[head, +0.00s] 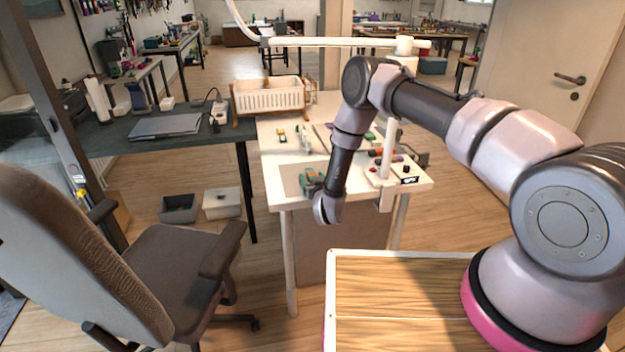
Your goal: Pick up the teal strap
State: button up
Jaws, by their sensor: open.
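My arm reaches over the white table (285,160) and bends down at its front edge. Teal-green and orange-brown patches show right at the gripper, but I cannot tell whether any of this is the teal strap. The strap's outline is not clear, and the wrist and forearm hide part of the table. No contact between gripper and strap can be made out.
A white slatted crate (268,97) stands at the table's back left. A white lamp post (389,150) rises on the right, near small coloured items. A laptop (165,126) lies on the dark desk to the left. An office chair (165,275) stands in front.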

grip_shut()
